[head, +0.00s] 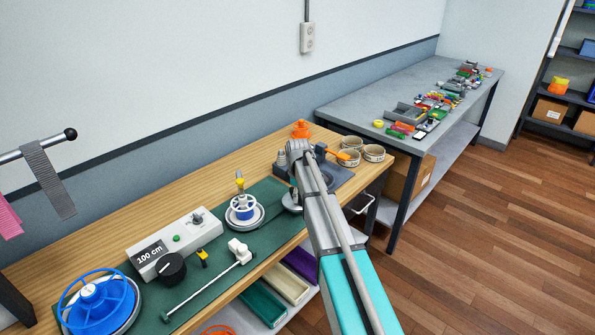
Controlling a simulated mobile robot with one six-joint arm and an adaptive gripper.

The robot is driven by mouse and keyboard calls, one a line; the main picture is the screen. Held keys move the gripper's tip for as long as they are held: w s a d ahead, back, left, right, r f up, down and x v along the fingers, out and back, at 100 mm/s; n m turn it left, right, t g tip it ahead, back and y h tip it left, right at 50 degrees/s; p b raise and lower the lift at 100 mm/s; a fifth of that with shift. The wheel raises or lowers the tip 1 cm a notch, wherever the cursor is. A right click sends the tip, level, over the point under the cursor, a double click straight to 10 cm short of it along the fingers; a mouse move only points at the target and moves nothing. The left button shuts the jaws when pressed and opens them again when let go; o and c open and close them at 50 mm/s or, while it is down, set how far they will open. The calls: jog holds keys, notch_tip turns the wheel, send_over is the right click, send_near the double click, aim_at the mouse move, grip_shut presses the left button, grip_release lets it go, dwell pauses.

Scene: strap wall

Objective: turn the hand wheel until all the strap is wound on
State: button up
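A smaller blue and white wheel (243,206) with a yellow upright knob stands on a round base at the middle of the green mat (208,264). I cannot tell which is the hand wheel. No strap shows clearly on either. My arm reaches over the bench's right part. My gripper (292,201) is low near its end, right of the smaller wheel and apart from it; its fingers are too small and hidden to read.
A grey box (174,244) reads "100 cm", with a black knob in front. A metal rod with a white slider (238,250) lies nearby. Grey (48,180) and pink straps hang from a wall rail. Round tins (373,153) and a dark fixture stand at the right.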

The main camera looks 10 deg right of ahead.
jog(key=shift+w+d+n, duration=0.1)
jog(key=shift+n, duration=3.9)
jog(key=shift+w+n, duration=0.15)
jog(key=shift+n, duration=3.85)
notch_tip(320, 180, up, 10)
jog(key=p, duration=1)
jog(key=shift+r, duration=0.1)
